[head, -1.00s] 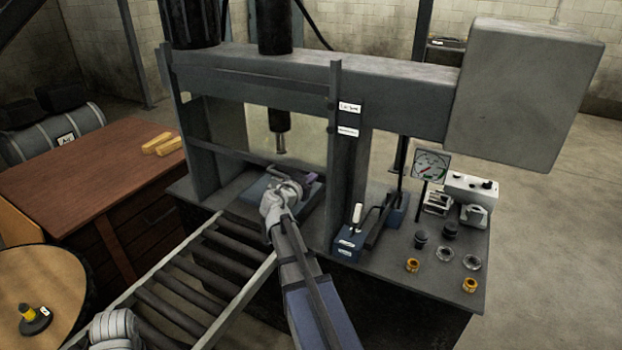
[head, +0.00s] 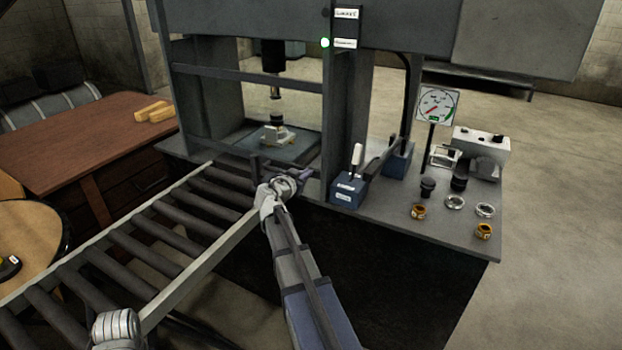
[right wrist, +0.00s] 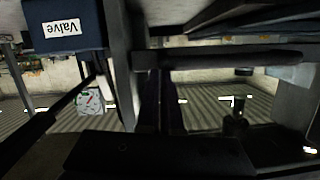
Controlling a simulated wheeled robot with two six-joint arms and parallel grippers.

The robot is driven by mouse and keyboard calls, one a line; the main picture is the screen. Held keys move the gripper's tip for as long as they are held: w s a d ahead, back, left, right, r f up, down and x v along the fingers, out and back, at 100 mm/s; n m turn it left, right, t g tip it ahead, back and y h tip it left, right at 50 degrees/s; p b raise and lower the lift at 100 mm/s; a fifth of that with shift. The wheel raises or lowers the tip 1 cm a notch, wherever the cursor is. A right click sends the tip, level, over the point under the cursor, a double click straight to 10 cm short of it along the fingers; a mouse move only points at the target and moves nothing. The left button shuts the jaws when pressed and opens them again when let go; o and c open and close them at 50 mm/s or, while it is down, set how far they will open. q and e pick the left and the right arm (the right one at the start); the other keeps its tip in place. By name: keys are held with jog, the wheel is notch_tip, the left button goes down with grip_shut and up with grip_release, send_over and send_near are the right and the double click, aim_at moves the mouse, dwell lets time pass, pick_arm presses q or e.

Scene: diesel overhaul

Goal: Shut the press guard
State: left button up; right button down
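The press guard is an open frame across the front of the press. Its upper bar (head: 245,80) runs between the posts, and its lower bar (head: 228,155) sits low, near the bed and the end of the rollers. A green lamp (head: 325,43) is lit on the right post. My right gripper (head: 297,178) is at the lower bar, near its right end. A purple piece shows at its fingertips. I cannot tell whether the fingers are shut on the bar. Of my left arm only a pale link shows at the bottom left; its gripper is out of view.
A small metal part (head: 278,135) sits on the press plate under the ram (head: 274,85). A blue valve box (head: 348,191) with a lever stands right of my right gripper and shows in the right wrist view (right wrist: 85,30). A roller track (head: 150,235) leads from the press front.

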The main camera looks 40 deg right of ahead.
jog(key=shift+w+f, duration=0.1)
jog(key=shift+f, duration=0.4)
pick_arm(q)
jog(key=shift+s+f, duration=0.4)
jog(key=shift+f, duration=0.05)
jog(key=shift+r, duration=0.1)
pick_arm(e)
jog(key=shift+r, duration=0.1)
jog(key=r+p, duration=0.4)
jog(key=shift+s+d+r, duration=0.1)
jog(key=shift+s+r, duration=0.15)
jog(key=shift+s, duration=0.15)
pick_arm(q)
notch_tip(320, 180, up, 6)
jog(key=p, duration=0.2)
jog(key=shift+w+a, duration=0.2)
jog(key=shift+a, duration=0.1)
pick_arm(e)
jog(key=v, duration=0.9)
jog(key=shift+a, duration=0.45)
pick_arm(q)
jog(key=shift+r, duration=0.1)
pick_arm(e)
jog(key=shift+s+f, duration=0.1)
jog(key=shift+s, duration=0.05)
